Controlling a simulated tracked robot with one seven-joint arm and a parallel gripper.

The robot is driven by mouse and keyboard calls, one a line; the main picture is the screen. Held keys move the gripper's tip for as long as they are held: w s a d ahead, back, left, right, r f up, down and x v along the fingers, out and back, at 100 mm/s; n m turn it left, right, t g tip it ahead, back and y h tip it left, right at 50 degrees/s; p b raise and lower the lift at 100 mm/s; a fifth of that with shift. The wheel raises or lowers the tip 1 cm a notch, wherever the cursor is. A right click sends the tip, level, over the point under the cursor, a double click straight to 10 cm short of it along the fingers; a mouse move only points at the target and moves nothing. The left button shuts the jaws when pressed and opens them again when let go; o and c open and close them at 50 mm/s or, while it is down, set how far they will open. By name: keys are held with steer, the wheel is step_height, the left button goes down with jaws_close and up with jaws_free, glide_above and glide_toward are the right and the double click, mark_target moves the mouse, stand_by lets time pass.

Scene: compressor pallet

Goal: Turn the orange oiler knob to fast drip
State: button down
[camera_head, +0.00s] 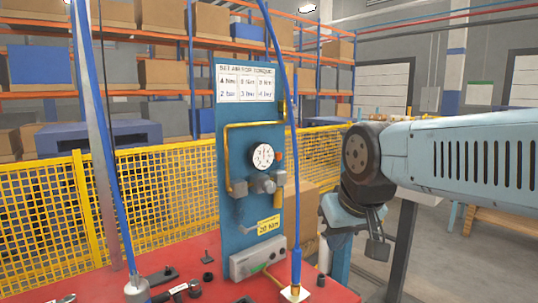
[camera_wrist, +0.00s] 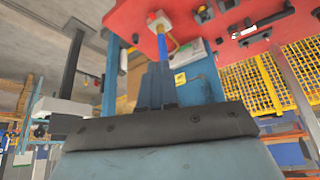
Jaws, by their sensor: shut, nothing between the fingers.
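A small orange part (camera_head: 279,155) shows at the right edge of the blue panel (camera_head: 232,112), beside the round white gauge (camera_head: 262,157). It may be the oiler knob, but it is too small to tell its setting. My gripper (camera_head: 377,248) is at the right of the head view, below my arm, pointing down and well apart from the panel. In the wrist view its dark fingers (camera_wrist: 156,84) are together and empty. No orange knob can be made out in the wrist view.
A blue hose (camera_head: 292,130) hangs in front of the panel. The red pallet top (camera_head: 330,292) carries a grey box (camera_head: 258,260) and small dark fittings. A yellow mesh fence (camera_head: 40,228) and loaded racks stand behind. Open floor lies at the right.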

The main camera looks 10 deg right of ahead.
steer(key=c, duration=1.7)
jaws_free()
steer(key=shift+o, duration=0.5)
steer(key=shift+w+a, duration=0.15)
steer(key=o, duration=0.6)
steer(key=w+a+m+y, duration=0.1)
steer(key=w+m, duration=0.1)
steer(key=w+a+m+g+y, duration=0.1)
steer(key=m, duration=0.1)
steer(key=w+a+m+y, duration=0.2)
steer(key=shift+w+f+m+g, duration=0.3)
steer(key=shift+o, duration=0.6)
steer(key=w+r+m+t+y, duration=0.1)
steer(key=w+r+m+y, duration=0.1)
steer(key=w+m+y, duration=0.2)
steer(key=w+m, duration=0.3)
steer(key=w, duration=0.2)
steer(key=shift+w+a, duration=0.25)
steer(key=shift+a, duration=0.15)
steer(key=m+t+y, duration=0.2)
steer(key=m+t, duration=0.8)
steer(key=m, duration=0.6)
glide_toward(278, 157)
steer(key=d+x, duration=0.1)
steer(key=x, duration=0.7)
steer(key=shift+w+a+r, duration=0.2)
steer(key=shift+w+r, duration=0.2)
steer(key=shift+w, duration=0.15)
steer(key=shift+c, duration=0.5)
jaws_close()
